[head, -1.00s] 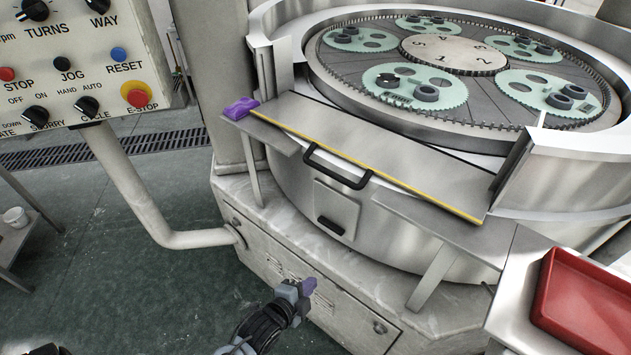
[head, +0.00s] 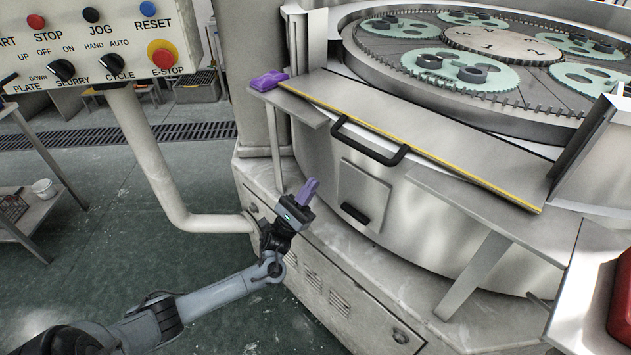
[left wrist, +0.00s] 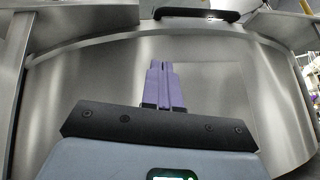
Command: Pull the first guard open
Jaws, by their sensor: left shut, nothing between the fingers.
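The first guard (head: 430,146) is a flat steel panel with a yellow front edge at the front of the round lapping machine. Its black bar handle (head: 368,147) sticks out below that edge; a dark bar at the top of the left wrist view (left wrist: 197,15) looks like this handle. My left gripper (head: 309,190) has purple fingers, shut and empty. It is in front of the machine body, lower and left of the handle, apart from it. In the left wrist view the shut fingers (left wrist: 163,85) point at the steel drum wall. My right gripper is not in view.
A purple object (head: 268,80) lies on the steel ledge left of the guard. A control panel (head: 90,40) on a bent post (head: 150,150) stands at the left. A red tray (head: 620,305) is at the right edge. Open floor lies front left.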

